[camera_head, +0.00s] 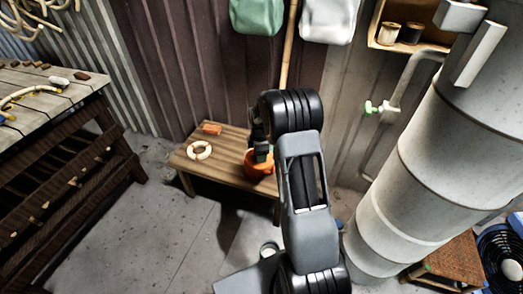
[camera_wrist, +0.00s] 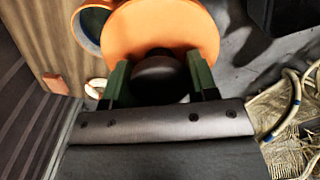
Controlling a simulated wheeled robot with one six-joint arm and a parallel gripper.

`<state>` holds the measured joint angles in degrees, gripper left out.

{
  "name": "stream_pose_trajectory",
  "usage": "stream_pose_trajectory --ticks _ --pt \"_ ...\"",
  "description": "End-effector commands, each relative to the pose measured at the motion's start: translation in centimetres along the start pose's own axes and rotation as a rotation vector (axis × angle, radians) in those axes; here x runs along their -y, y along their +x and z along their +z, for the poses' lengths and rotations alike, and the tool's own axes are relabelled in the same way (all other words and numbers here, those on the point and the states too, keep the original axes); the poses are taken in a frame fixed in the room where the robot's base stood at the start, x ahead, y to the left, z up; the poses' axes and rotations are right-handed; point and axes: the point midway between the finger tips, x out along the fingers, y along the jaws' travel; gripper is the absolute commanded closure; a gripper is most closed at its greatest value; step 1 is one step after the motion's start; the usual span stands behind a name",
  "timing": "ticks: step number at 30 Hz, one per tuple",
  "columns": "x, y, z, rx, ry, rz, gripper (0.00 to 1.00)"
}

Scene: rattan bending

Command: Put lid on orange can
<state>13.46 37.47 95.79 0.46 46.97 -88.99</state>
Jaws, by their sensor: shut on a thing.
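My gripper (camera_wrist: 160,76) is shut on the dark round knob (camera_wrist: 160,66) of an orange lid (camera_wrist: 158,27), with a green finger on each side. The lid is a flat disc in the wrist view. It overlaps the open mouth of the orange can (camera_wrist: 76,31), whose rim and dark inside show at its upper left. The lid is off to one side of the mouth; I cannot tell if they touch. In the head view, my gripper (camera_head: 261,152) is over the orange can (camera_head: 258,173) on the wooden bench, and my arm hides part of it.
The low wooden bench (camera_head: 205,171) also holds a cream ring (camera_head: 199,150) and an orange-red block (camera_head: 211,129). A corrugated wall stands behind. A large grey cylinder (camera_head: 425,160) is at the right, and a dark workbench (camera_head: 65,150) at the left. Grey floor lies between.

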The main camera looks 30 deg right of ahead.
Motion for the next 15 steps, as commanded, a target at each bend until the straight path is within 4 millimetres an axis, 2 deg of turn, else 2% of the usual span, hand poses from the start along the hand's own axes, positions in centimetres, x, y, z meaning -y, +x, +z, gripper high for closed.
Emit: stream_pose_trajectory --ticks 3,6,11,15 --pt "-3.5 1.4 -0.5 0.005 -0.002 -0.002 0.74" --pt "-5.7 2.1 -0.8 0.007 -0.001 -0.004 0.74" --pt "-8.2 2.0 -1.0 0.008 0.0 -0.002 0.74" --pt "-9.4 1.0 -0.9 0.005 0.001 0.0 0.74"
